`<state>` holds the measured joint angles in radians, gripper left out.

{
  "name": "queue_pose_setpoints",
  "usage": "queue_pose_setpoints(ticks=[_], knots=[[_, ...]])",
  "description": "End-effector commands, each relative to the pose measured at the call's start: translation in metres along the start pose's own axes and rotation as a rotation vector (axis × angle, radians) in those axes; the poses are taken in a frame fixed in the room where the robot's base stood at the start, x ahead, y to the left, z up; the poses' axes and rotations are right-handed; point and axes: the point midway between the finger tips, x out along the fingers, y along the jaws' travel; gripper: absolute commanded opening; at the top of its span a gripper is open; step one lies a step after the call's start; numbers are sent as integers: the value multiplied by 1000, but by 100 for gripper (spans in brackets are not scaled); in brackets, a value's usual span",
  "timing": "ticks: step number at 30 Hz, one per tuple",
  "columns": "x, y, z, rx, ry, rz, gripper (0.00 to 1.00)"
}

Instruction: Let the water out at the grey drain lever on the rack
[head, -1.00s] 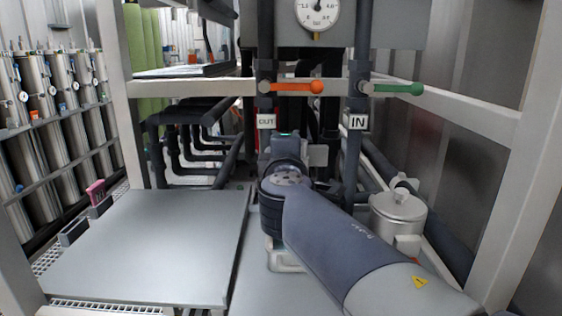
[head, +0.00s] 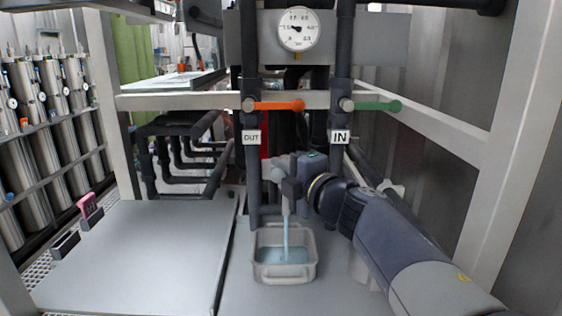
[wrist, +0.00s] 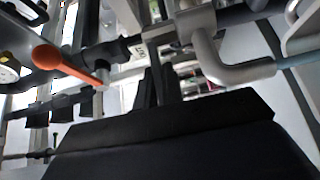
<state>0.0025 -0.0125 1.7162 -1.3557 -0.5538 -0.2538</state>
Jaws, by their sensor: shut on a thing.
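The light grey drain tap (head: 280,172) hangs low on the rack, between the OUT and IN pipes. A stream of water (head: 286,238) falls from its spout into a grey tub (head: 262,267), where pale blue water lies in the bottom. My gripper (head: 291,190) is at the tap from the right, its dark fingers shut on the drain lever, which they mostly hide. In the wrist view my fingers (wrist: 156,88) stand beside the grey bent drain pipe (wrist: 222,70); the lever itself is hard to make out there.
An orange lever (head: 278,106) on OUT and a green lever (head: 380,106) on IN lie horizontal above my arm. A round gauge (head: 298,30) is higher up. A flat grey panel (head: 140,255) fills the left front. The rack post (head: 500,160) bounds the right.

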Motion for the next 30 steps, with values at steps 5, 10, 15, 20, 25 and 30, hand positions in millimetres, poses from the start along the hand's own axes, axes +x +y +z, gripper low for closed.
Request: queue_pose_setpoints(ticks=[5, 10, 15, 20, 25, 30], knots=[[0, 0, 0, 1, 27, 1, 0], [0, 0, -1, 1, 34, 1, 0], [0, 0, -1, 1, 33, 1, 0], [0, 0, -1, 1, 33, 1, 14], [0, 0, -1, 1, 32, 1, 28], [0, 0, 0, 1, 31, 1, 30]])
